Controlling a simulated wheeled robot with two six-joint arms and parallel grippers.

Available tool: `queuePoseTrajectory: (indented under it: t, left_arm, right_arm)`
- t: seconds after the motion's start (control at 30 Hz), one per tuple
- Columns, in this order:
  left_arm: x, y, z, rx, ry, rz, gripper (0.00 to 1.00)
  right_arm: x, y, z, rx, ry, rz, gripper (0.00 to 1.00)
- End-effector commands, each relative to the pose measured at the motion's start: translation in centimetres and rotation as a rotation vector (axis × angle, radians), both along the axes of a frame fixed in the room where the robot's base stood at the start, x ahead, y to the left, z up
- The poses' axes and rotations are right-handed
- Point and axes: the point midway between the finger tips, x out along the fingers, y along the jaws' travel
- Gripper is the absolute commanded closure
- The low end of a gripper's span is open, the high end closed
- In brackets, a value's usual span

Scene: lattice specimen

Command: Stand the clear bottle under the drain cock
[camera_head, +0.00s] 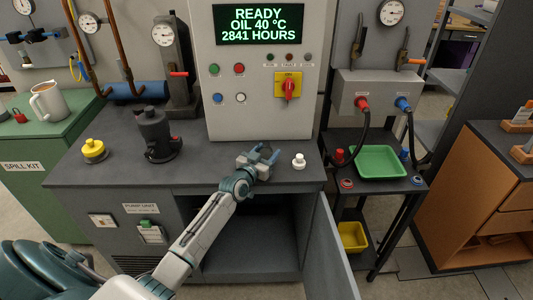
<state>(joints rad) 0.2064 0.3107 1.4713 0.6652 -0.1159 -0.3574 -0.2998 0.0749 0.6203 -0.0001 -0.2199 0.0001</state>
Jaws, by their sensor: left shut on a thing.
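My left gripper (264,155) reaches over the grey worktop in front of the control cabinet. Its blue fingers are shut on what seems to be the clear bottle, whose outline I can hardly make out there. A small white knob-like piece (298,161) stands on the worktop just right of the gripper, apart from it. A dark pump-like unit (158,135) with a small red part stands to the left. I cannot tell for sure which fitting is the drain cock. My right gripper is not in view.
A yellow-capped piece (95,150) stands at the worktop's left. The control cabinet (262,105) rises behind. A cupboard door (335,255) hangs open at the front right. A green tray (380,162) lies on a side stand. The worktop between pump and gripper is clear.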

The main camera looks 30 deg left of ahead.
Motion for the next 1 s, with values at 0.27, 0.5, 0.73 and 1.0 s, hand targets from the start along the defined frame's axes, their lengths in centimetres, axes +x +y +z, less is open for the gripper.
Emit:
queuePoseTrajectory:
  t: [0.27,0.5,0.73,1.0]
  left_arm:
    - [0.0,0.0,0.0,0.000,0.000,0.000,0.26]
    - [0.0,0.0,0.5,-0.001,0.000,0.000,0.26]
    - [-3.9,0.0,0.6,0.002,0.004,-0.001,0.26]
    - [-9.2,0.1,0.7,0.001,0.004,-0.001,0.26]
  right_arm:
    - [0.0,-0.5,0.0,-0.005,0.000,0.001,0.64]
    - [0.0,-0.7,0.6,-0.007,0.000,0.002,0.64]
    - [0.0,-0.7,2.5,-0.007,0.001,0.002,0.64]
    - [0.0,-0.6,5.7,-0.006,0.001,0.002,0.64]
